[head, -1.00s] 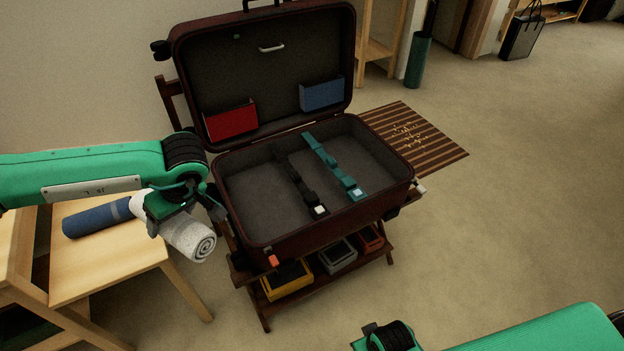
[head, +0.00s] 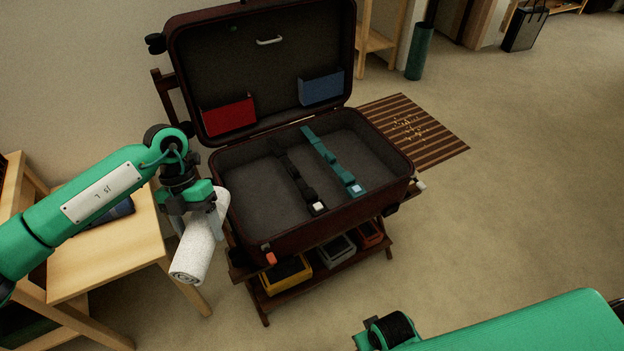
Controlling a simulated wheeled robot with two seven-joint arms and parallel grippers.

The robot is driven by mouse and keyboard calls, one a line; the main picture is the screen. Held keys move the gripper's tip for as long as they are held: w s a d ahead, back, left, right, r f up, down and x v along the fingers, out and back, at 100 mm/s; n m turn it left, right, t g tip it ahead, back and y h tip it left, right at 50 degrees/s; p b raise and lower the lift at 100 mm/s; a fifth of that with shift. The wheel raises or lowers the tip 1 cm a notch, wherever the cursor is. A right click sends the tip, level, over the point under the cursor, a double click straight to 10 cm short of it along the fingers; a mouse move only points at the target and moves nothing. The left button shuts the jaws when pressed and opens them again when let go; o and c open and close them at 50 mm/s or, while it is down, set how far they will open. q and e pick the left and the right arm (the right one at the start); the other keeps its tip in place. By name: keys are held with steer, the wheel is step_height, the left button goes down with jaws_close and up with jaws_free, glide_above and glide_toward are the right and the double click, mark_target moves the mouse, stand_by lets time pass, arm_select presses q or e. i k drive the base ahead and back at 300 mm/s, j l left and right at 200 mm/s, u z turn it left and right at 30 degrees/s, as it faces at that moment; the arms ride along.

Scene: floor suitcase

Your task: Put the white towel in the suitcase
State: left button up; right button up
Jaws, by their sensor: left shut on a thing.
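The rolled white towel (head: 200,246) hangs in my left gripper (head: 197,210), which is shut on it near its upper part. The towel is tilted, its lower end toward the bottom left, just left of the suitcase. The dark red suitcase (head: 335,233) lies open on a wooden rack, its lid upright at the back. Its base holds a black strap (head: 294,173) and a teal strap (head: 331,160); the rest of the base is bare. My right arm shows at the bottom right, but its gripper cannot be made out.
A wooden table (head: 110,257) stands at the left with a blue roll (head: 118,210) partly hidden behind my left arm. Bins, including a yellow one (head: 287,276), sit on the rack's lower shelf. A striped mat (head: 415,135) lies behind right. Floor at the right is clear.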

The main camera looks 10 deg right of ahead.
mark_target(263, 203)
steer(key=i+l, duration=0.7)
steer(key=i, duration=0.1)
